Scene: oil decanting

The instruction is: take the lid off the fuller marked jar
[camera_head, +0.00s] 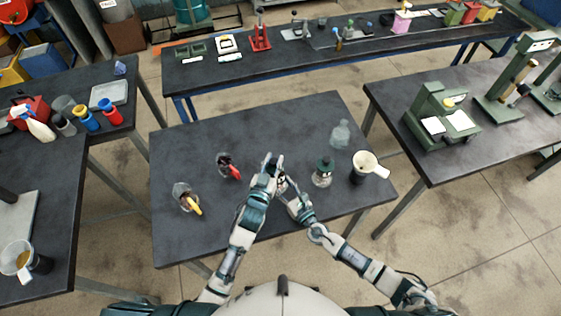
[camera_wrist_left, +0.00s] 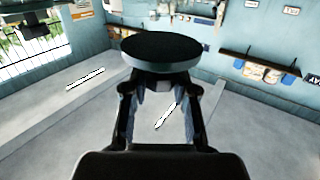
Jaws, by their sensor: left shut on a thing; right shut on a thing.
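My left gripper (camera_head: 272,163) is shut at the middle of the table. In the left wrist view its fingers (camera_wrist_left: 162,88) close just below a dark round disc (camera_wrist_left: 165,48) with a grey-green rim, which looks like a lid. My right gripper (camera_head: 284,183) is shut just below and right of the left one; what it holds is too small to make out. A clear jar (camera_head: 322,174) with a dark green top stands upright to the right of both grippers, apart from them. A clear bottle-like jar (camera_head: 340,132) stands farther back. Marks and fill levels cannot be read.
Two clear vessels, one with a yellow part (camera_head: 186,197) and one with a red part (camera_head: 228,165), are at the left. The table's back middle (camera_head: 280,125) is clear.

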